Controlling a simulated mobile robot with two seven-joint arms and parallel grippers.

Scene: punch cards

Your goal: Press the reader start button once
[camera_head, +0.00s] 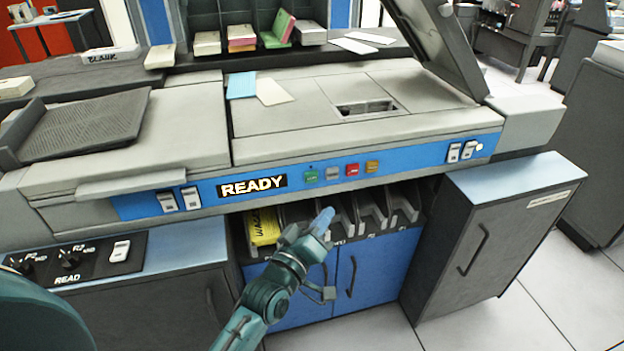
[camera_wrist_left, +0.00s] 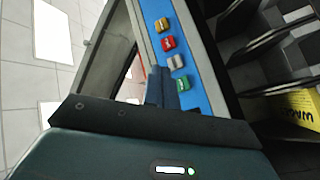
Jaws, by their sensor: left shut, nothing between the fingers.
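A row of buttons sits on the blue front strip of the machine: a green button (camera_head: 311,176), a grey one (camera_head: 333,173), a red one (camera_head: 352,170) and an amber one (camera_head: 372,167). Their labels are too small to read for certain. My left gripper (camera_head: 324,217) is shut and empty, below and in front of the row, apart from it. In the wrist view its fingertips (camera_wrist_left: 161,86) appear beside the green button (camera_wrist_left: 183,84), with the grey button (camera_wrist_left: 176,62) just beyond. No button is covered in the head view. My right gripper is out of view.
A lit "READY" sign (camera_head: 252,187) is left of the buttons. White rocker switches (camera_head: 179,199) flank the strip. Card pockets (camera_head: 372,212) and a yellow card stack (camera_head: 263,228) lie below. A "READ" panel (camera_head: 85,258) is at lower left. A grey cabinet (camera_head: 497,235) stands right.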

